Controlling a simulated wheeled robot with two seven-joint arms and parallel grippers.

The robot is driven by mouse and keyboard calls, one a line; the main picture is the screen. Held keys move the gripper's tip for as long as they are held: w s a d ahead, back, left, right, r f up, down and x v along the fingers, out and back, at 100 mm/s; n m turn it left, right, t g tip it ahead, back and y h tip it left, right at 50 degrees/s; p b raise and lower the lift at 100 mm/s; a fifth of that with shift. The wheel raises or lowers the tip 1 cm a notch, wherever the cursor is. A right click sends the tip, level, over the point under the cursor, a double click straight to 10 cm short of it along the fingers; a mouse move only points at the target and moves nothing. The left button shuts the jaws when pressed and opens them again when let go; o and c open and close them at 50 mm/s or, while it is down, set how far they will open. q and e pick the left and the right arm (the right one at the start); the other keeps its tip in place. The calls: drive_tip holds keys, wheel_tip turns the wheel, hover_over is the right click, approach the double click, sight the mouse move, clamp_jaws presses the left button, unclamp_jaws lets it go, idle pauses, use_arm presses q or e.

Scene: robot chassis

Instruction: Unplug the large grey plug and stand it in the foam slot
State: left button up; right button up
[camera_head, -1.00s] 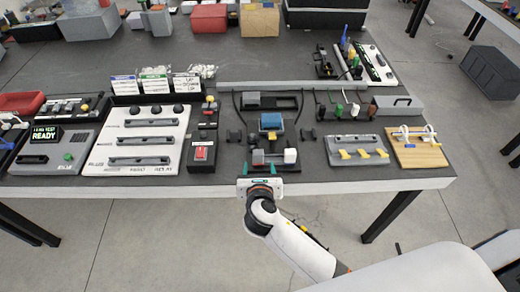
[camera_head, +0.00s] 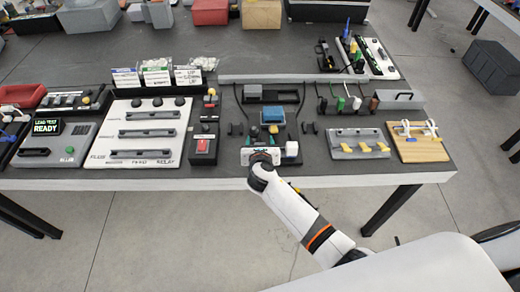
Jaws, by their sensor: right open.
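My right gripper (camera_head: 262,148) is at the front of the table, over the near part of a dark fixture. It is open, with its teal fingertips pointing away from me. A grey block (camera_head: 253,91), which looks like the large grey plug, sits at the back left of this fixture, beyond the gripper. Dark cables run down both sides of it. A blue block (camera_head: 272,115) on a grey base stands just beyond the gripper. I cannot tell which part is the foam slot. The gripper hides part of the fixture's front. My left gripper is not in view.
A box with a red switch (camera_head: 203,145) and a white slotted panel (camera_head: 140,133) are to the left. Grey and wooden boards (camera_head: 418,147) lie to the right. A raised grey rail (camera_head: 295,78) crosses behind.

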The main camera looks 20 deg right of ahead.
drive_tip(key=shift+s, duration=0.1)
drive_tip(key=c, duration=1.1)
drive_tip(key=shift+o, duration=0.2)
wheel_tip(320, 180, up, 10)
drive_tip(key=p, duration=0.2)
drive_tip(key=w+a+f+b, duration=0.2)
drive_tip(key=w+b, duration=0.2)
drive_tip(key=w, duration=0.3)
drive_tip(key=w+a+f+b, duration=0.2)
drive_tip(key=w+b, duration=0.2)
drive_tip(key=w, duration=0.3)
drive_tip(key=shift+w+a+b, duration=0.25)
drive_tip(key=shift+a+b, duration=0.05)
drive_tip(key=shift+a, duration=0.1)
